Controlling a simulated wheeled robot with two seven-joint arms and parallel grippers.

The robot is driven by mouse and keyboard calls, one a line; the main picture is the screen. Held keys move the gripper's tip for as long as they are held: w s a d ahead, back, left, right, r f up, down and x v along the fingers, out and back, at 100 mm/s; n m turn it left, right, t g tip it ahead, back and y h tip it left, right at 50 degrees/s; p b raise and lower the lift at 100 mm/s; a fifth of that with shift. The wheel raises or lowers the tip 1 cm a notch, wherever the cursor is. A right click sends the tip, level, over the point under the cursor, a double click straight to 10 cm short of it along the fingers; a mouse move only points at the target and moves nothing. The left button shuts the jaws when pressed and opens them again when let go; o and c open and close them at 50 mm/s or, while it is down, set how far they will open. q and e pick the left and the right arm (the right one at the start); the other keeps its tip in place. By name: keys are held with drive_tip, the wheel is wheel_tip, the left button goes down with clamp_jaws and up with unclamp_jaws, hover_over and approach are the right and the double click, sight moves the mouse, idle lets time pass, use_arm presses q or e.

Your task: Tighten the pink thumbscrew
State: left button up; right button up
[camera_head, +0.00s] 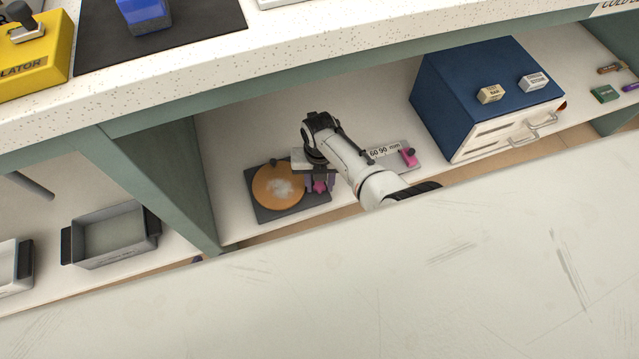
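A pink thumbscrew (319,186) shows beside the round orange disc (279,188) on a dark square base (262,213), on the shelf below the counter. My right gripper (320,182) points down over it, with its purple fingers on either side of the pink part. I cannot tell whether the fingers touch it. A pale scale plate marked "60 90 mm" (385,153) runs off to the right behind my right arm, with another pink part (409,157) near its end. My arm and gripper hide the middle of this tool. My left gripper is not in view.
A blue drawer cabinet (463,80) with two small blocks on top stands right on the shelf. A green upright panel (163,185) stands left, with a grey tray (108,240) beyond it. The white counter (300,27) overhangs behind; a scratched pale surface (400,290) fills the front.

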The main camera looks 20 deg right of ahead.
drive_tip(key=c, duration=0.8)
drive_tip(key=shift+m, duration=0.3)
